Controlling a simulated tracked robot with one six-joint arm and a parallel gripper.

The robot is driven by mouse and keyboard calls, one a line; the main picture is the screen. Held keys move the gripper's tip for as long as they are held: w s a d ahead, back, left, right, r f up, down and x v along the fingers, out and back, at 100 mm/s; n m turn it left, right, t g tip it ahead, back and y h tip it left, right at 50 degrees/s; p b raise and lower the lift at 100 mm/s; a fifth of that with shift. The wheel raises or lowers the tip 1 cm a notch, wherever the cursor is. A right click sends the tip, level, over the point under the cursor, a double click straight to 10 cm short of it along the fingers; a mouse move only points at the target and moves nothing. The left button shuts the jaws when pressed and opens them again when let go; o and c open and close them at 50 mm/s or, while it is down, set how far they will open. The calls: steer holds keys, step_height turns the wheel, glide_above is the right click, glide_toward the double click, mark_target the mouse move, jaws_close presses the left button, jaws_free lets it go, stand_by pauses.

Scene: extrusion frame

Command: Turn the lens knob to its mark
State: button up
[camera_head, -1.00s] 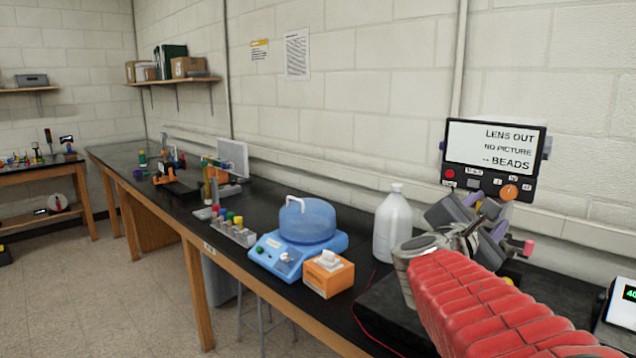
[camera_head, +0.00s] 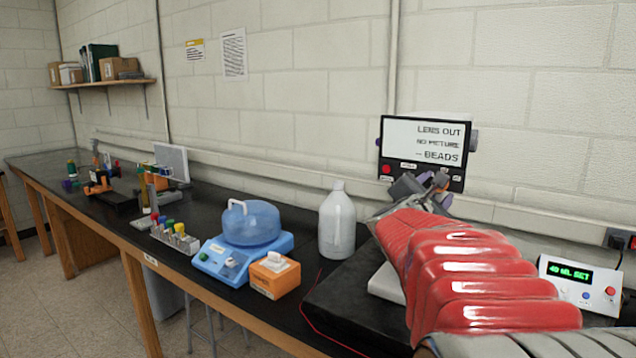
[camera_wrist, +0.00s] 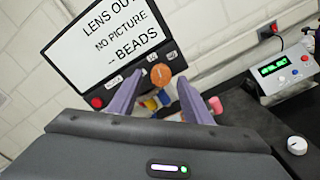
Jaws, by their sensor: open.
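The monitor (camera_head: 425,150) stands against the wall, its screen reading "LENS OUT, NO PICTURE, – BEADS". In the wrist view, an orange round knob (camera_wrist: 161,75) with a pale line sits on the panel under the screen (camera_wrist: 112,38). I cannot read its label or tell whether the line meets a mark. My gripper (camera_wrist: 160,98) has its two purple fingers apart, with the knob seen between and beyond the tips. No contact shows. In the head view my gripper (camera_head: 428,187) is in front of the panel and my red-sleeved arm hides much of it.
Small coloured parts (camera_wrist: 155,101) lie beyond the fingers. A white jug (camera_head: 337,222) stands left of my arm. A box with a green display (camera_head: 580,284) stands right. A white knob (camera_wrist: 297,145) is low right in the wrist view. A blue device (camera_head: 243,258) stands farther left.

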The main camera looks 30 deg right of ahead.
steer(key=shift+w+d, duration=0.2)
steer(key=shift+d, duration=0.3)
steer(key=shift+c, duration=0.6)
steer(key=c, duration=0.9)
